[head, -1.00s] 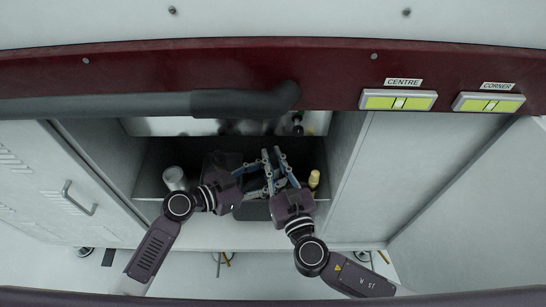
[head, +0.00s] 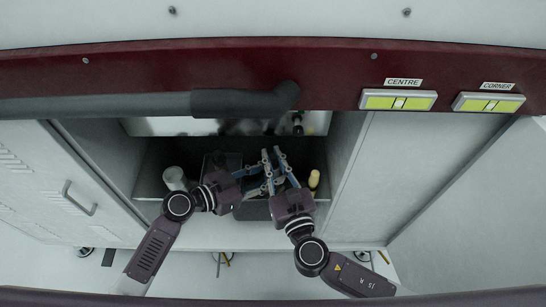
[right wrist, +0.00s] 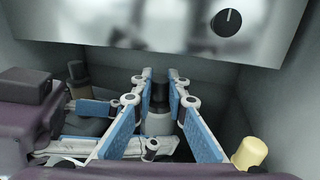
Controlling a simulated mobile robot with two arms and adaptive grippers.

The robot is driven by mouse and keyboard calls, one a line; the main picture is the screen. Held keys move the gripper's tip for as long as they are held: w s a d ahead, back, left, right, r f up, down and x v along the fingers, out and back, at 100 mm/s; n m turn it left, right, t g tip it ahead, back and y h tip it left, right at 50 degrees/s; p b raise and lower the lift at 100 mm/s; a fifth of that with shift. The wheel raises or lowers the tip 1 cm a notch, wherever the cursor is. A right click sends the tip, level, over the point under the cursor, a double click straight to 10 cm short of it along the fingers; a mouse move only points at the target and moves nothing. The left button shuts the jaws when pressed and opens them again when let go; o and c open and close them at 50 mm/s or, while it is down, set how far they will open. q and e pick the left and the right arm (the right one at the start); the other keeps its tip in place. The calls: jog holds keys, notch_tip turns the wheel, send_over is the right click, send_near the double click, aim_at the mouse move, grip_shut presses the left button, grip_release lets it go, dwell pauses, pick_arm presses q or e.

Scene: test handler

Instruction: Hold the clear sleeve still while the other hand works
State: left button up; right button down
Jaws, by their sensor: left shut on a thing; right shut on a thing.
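My right gripper (head: 273,154) reaches into the open compartment. In the right wrist view its blue-padded fingers (right wrist: 161,80) are closed around a dark upright piece (right wrist: 160,92). A pale, whitish cylinder (right wrist: 158,123) stands just below that piece, in line with it. It may be the clear sleeve; its see-through wall is hard to make out. My left gripper (head: 266,181) comes in lower, from the left. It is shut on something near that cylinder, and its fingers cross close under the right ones. What lies between its tips is mostly hidden.
A white cylinder (head: 173,177) stands at the compartment's left and a yellow-topped item (head: 314,179) at its right. A dark knob (right wrist: 228,22) is on the back panel. Side walls are close. A dark red beam (head: 330,75) and a grey hose (head: 110,106) run across above.

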jog(key=shift+r, duration=0.6)
dwell(0.5)
jog(key=shift+r, duration=2.9)
pick_arm(q)
jog(key=o, duration=0.9)
jog(key=shift+o, duration=0.2)
jog(key=shift+a, duration=0.1)
jog(key=v, duration=1.1)
jog(key=shift+s, duration=0.1)
jog(key=shift+s+a+r, duration=0.2)
jog(key=shift+a+r, duration=0.05)
